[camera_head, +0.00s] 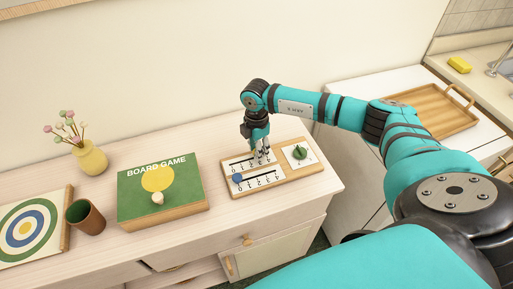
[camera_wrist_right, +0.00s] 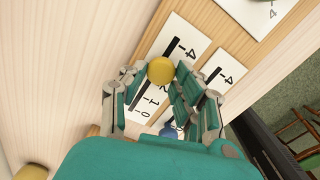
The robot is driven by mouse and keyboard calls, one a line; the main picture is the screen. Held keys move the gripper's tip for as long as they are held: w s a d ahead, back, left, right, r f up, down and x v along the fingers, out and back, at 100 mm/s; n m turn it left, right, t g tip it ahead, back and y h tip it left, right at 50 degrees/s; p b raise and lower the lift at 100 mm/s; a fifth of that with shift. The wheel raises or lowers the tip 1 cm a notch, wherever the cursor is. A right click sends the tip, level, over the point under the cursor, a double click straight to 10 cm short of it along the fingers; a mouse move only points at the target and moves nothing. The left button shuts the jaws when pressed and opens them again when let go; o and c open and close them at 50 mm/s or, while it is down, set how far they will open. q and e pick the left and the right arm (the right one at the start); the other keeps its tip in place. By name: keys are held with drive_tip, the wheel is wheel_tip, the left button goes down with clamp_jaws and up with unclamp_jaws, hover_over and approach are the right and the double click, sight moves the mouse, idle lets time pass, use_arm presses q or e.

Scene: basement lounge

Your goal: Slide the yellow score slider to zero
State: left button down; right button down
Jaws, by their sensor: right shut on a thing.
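The yellow score slider (camera_wrist_right: 160,70) is a round knob on the upper scale (camera_wrist_right: 178,36), which also shows in the head view (camera_head: 236,163). In the wrist view it sits between the 4 and the 2, away from the 0 end. My right gripper (camera_head: 263,156) points down over this scale, its fingers (camera_wrist_right: 160,84) shut on the yellow knob. In the head view the gripper hides the knob. My left gripper is not in view.
A blue slider (camera_head: 237,178) sits at the left end of the lower scale. The green board game box (camera_head: 135,205), brown cup (camera_head: 88,219) and yellow vase (camera_head: 90,158) stand to the left.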

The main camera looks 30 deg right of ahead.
drive_tip(key=b, duration=0.1)
approach(229, 165)
wheel_tip(229, 165, down, 5)
drive_tip(key=shift+f, duration=0.15)
drive_tip(key=c, duration=1)
unclamp_jaws()
drive_tip(key=shift+a, duration=0.15)
drive_tip(key=shift+r, duration=0.35)
wheel_tip(229, 165, up, 11)
drive_tip(key=shift+r, duration=0.15)
